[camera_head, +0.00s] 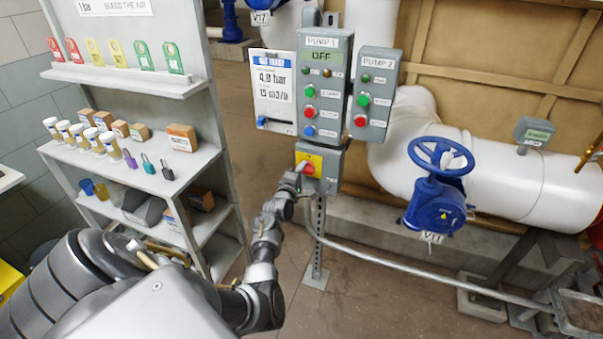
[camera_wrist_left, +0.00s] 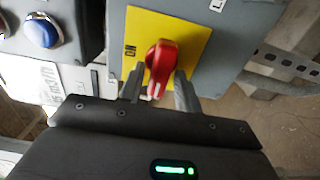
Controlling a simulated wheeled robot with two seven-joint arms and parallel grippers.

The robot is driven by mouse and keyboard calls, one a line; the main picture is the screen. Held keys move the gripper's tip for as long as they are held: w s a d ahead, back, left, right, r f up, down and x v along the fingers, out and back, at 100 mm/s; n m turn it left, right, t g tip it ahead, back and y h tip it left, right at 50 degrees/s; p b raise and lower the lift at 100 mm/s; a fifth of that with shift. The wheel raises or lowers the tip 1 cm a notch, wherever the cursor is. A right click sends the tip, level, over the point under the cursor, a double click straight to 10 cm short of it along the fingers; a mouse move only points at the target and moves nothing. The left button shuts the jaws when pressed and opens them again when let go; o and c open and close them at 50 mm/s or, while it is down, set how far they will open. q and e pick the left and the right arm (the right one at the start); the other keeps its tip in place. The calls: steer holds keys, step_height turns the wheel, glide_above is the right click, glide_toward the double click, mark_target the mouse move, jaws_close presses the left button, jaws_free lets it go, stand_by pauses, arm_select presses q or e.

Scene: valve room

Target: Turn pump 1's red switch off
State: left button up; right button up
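The red switch (camera_head: 309,169) is a rotary handle on a yellow plate, on a grey box below the Pump 1 panel (camera_head: 324,85). The panel's display reads OFF. In the left wrist view the red switch (camera_wrist_left: 161,62) has its narrow end pointing down, and "ON" is printed at the plate's left. My left gripper (camera_head: 298,172) is at the switch. Its fingers (camera_wrist_left: 160,88) stand on either side of the handle, with narrow gaps showing at the lower end; they partly hide the plate's lower edge. My right gripper is out of view.
The Pump 2 panel (camera_head: 372,95) is at the right and a gauge sheet (camera_head: 273,92) at the left. A blue valve wheel (camera_head: 440,155) sits on white pipes further right. A shelf (camera_head: 130,160) with tags, bottles and boxes stands at the left. A conduit (camera_head: 400,262) runs below.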

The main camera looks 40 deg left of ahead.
arm_select(q)
steer(key=shift+o, duration=0.5)
steer(key=b+v, duration=0.1)
steer(key=v, duration=0.9)
steer(key=shift+s+d, duration=0.2)
steer(key=shift+s, duration=0.15)
